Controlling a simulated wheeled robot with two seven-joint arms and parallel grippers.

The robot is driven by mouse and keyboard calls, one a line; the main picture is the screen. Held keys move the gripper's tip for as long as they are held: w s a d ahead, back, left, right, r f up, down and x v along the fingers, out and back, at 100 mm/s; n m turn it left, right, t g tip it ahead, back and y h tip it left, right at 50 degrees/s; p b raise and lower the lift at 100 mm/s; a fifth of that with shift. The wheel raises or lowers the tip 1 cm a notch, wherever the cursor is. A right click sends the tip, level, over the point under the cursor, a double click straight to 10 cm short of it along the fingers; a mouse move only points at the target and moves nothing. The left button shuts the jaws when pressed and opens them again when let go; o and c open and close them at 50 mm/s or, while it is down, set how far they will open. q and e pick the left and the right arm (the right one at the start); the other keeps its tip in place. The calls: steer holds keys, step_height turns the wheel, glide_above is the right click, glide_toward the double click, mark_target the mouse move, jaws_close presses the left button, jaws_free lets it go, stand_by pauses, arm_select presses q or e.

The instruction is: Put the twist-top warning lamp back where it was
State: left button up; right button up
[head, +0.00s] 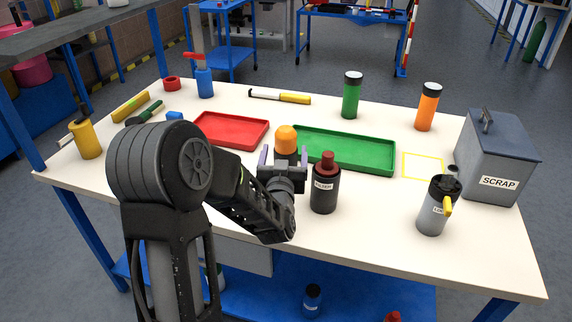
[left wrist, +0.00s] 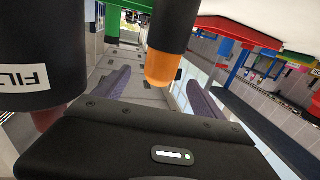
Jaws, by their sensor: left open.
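The warning lamp (head: 286,139) has an orange top and a dark body, and stands between the red and green trays. Its base is hidden behind my gripper in the head view. My left gripper (head: 284,162) is open, with its purple-grey fingers spread to either side of the lamp. In the left wrist view, which is upside down, the lamp (left wrist: 163,66) shows between the two fingers (left wrist: 158,95), with no clear contact. A yellow outlined square (head: 422,165) on the table is empty. My right gripper is not in view.
A dark bottle with a red cap (head: 325,185) stands close right of my gripper and looms in the left wrist view (left wrist: 40,60). The red tray (head: 232,130), green tray (head: 345,150), grey canister (head: 438,208) and scrap bin (head: 495,160) stand around.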

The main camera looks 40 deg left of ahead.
mark_target(285, 142)
arm_select(q)
steer(key=shift+s+r, duration=0.1)
steer(key=shift+x, duration=1.35)
steer(key=shift+w+a+r+p, duration=0.1)
steer(key=shift+w+a+p, duration=0.1)
steer(key=shift+w+p, duration=0.15)
steer(key=x, duration=0.4)
steer(key=shift+w+a+p, duration=0.1)
steer(key=shift+w+p, duration=0.05)
steer(key=shift+p, duration=0.25)
steer(key=shift+c, duration=0.4)
jaws_close()
